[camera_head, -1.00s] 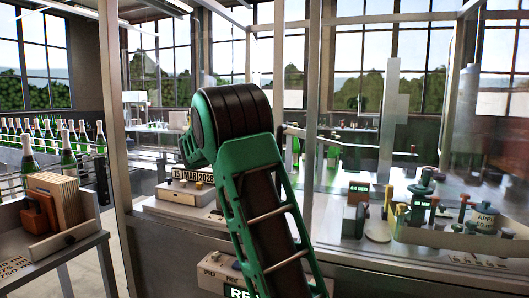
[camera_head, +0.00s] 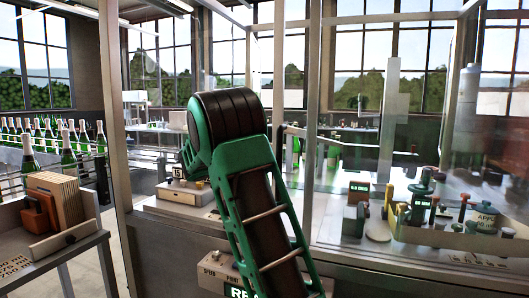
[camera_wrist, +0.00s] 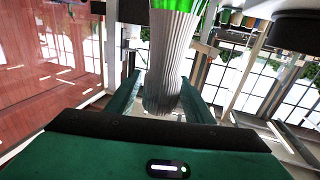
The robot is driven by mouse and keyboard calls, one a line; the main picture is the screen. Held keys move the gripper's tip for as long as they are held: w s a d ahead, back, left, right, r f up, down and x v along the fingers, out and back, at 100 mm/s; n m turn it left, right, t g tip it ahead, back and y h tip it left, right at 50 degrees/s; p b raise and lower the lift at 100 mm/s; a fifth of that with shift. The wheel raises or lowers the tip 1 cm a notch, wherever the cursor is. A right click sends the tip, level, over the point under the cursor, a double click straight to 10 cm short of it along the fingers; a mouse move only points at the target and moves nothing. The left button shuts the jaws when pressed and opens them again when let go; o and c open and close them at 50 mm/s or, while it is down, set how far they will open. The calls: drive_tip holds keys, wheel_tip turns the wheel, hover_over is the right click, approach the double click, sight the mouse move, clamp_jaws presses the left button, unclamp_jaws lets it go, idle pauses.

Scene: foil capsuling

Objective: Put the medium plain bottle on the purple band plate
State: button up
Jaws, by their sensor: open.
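In the wrist view, a bottle neck with a pleated silver-grey sleeve (camera_wrist: 168,65) stands between the fingers of my gripper (camera_wrist: 160,100). Green glass (camera_wrist: 185,5) shows at the top edge of that view. The fingers are open, one on each side of the sleeve; I cannot tell whether either touches it. Most of this bottle is out of view, so I cannot tell its size or whether it is the medium plain one. In the head view my arm hides the gripper. I cannot make out a purple band plate in either view.
Green bottles (camera_head: 68,155) stand in rows at the left, beside a cart holding a brown box (camera_head: 55,200). A date block (camera_head: 185,192) sits left of my arm. Frame posts and clear panels surround the station.

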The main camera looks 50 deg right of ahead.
drive_tip(key=s+a, duration=0.1)
drive_tip(key=a, duration=1.1)
drive_tip(key=shift+s, duration=0.3)
